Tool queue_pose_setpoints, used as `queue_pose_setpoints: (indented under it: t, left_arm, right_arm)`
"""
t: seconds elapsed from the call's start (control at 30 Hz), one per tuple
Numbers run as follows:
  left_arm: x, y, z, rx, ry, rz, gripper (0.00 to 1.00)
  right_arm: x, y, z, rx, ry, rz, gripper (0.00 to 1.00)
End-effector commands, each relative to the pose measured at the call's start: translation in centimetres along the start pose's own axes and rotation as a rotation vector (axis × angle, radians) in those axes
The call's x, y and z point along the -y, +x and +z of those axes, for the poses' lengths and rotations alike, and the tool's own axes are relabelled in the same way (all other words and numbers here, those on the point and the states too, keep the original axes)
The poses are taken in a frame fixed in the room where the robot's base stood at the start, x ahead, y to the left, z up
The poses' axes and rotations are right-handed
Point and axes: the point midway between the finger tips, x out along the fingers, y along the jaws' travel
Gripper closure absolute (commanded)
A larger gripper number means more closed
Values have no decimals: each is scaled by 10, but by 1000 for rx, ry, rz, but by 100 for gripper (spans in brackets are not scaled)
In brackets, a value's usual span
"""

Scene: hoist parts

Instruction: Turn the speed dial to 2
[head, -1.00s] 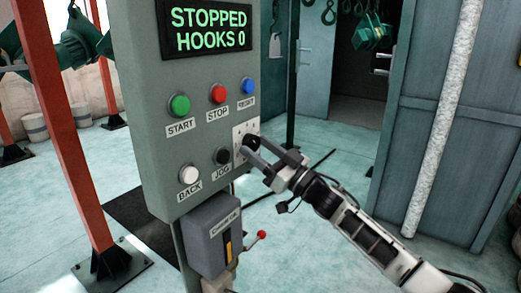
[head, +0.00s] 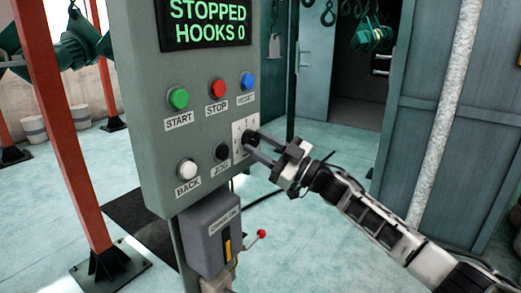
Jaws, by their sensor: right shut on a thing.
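The speed dial (head: 248,136) is a small black knob on a white plate (head: 238,128) at the right edge of the grey control panel (head: 150,100). My right gripper (head: 253,141) reaches in from the lower right and is shut on the dial. The fingers cover part of the knob and plate. The marks on the plate are too small to read, so the dial's setting cannot be told. The panel's screen (head: 208,20) reads STOPPED, HOOKS 0. My left gripper is not in view.
Green START (head: 178,98), red STOP (head: 217,89), blue (head: 247,81), white BACK (head: 187,169) and black JOG (head: 222,152) buttons sit close to the dial. A grey box (head: 209,233) and red-knobbed lever (head: 262,234) are below. A cabinet (head: 440,110) stands right.

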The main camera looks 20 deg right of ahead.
Motion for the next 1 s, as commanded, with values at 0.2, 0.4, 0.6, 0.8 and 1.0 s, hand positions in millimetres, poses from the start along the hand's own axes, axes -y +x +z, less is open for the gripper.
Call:
queue_pose_setpoints:
  t: [0.2, 0.4, 0.6, 0.8, 1.0]
  left_arm:
    - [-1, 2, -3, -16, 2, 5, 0]
    - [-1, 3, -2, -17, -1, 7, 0]
    - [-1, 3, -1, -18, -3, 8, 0]
    - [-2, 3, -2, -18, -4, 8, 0]
    - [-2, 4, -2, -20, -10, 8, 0]
  right_arm:
    - [-2, -1, 0, 0, -145, -60, 87]
    - [-2, 0, 0, 0, -231, -97, 87]
    - [-3, 0, 0, 2, -275, -115, 87]
    - [-3, 0, 0, 2, -286, -120, 87]
    - [-3, 0, 0, 2, -285, -119, 87]
